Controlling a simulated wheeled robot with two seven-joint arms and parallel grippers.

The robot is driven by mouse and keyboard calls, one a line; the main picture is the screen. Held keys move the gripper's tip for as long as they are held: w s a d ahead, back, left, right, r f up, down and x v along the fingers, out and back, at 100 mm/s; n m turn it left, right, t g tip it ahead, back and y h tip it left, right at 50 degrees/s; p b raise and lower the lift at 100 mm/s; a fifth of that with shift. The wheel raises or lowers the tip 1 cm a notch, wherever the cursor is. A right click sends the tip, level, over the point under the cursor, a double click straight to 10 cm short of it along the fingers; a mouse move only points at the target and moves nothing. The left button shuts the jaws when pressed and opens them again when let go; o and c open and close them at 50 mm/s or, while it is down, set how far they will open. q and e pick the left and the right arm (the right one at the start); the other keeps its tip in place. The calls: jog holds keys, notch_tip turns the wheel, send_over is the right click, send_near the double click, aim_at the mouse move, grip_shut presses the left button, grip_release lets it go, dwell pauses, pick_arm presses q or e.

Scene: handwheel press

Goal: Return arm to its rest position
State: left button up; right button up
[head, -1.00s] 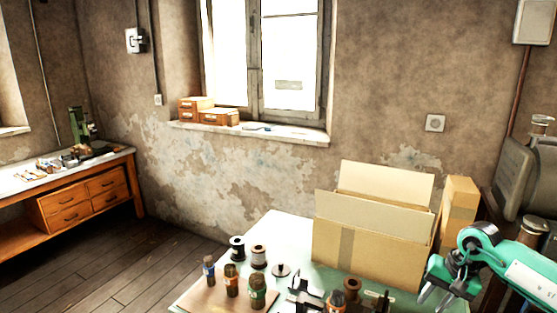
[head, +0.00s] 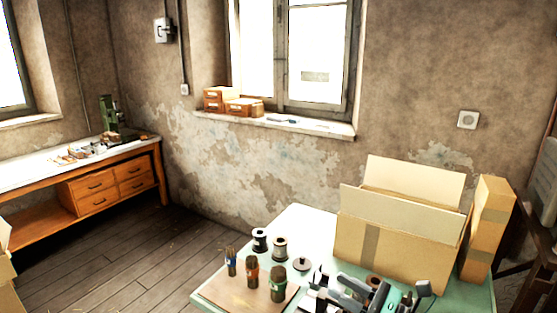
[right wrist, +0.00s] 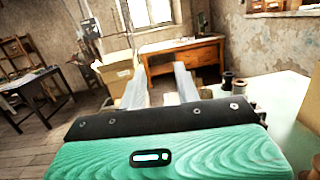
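My right gripper (head: 346,290) is low in the head view, over the front of the green table (head: 218,278), with its teal body at the bottom edge. In the right wrist view its two grey fingers (right wrist: 158,88) stand apart with nothing between them. The gripper is open and empty, pointing across the room toward the wooden workbench (right wrist: 182,52). Part of my right arm is cut off by the bottom of the head view. My left gripper shows in neither view.
An open cardboard box (head: 400,255) stands close behind the gripper, with a narrow carton (head: 487,230) beside it. Spools (head: 280,249) and brushes (head: 252,272) stand on the table to the left.

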jog(key=s+d+f+m+t+h, duration=0.15)
jog(key=d+f+m+h, duration=0.35)
jog(key=m, duration=0.6)
jog(key=s+d+f+m+t+h, duration=0.1)
jog(key=s+d+f+m+h, duration=0.15)
jog(key=m+h, duration=0.6)
jog(key=s+d+f+m+t+h, duration=0.1)
jog(key=s+d+f+m+h, duration=0.2)
jog(key=m, duration=1.1)
jog(key=s+a+f+m+g, duration=0.1)
jog(key=s+f+m+g, duration=0.5)
jog(key=s+f, duration=0.3)
jog(key=s+a+f+m+g, duration=0.1)
jog(key=s+f+m+g, duration=0.5)
jog(key=s, duration=0.5)
notch_tip(320, 180, down, 32)
jog(key=s, duration=0.2)
jog(key=s+d+f+g, duration=0.1)
jog(key=s+d+f, duration=0.1)
jog(key=s+f, duration=0.7)
jog(key=s+d+f+n+g, duration=0.1)
jog(key=s+d+f, duration=0.1)
jog(key=s+f, duration=0.6)
jog(key=shift+s+f, duration=0.4)
jog(key=shift+s, duration=0.1)
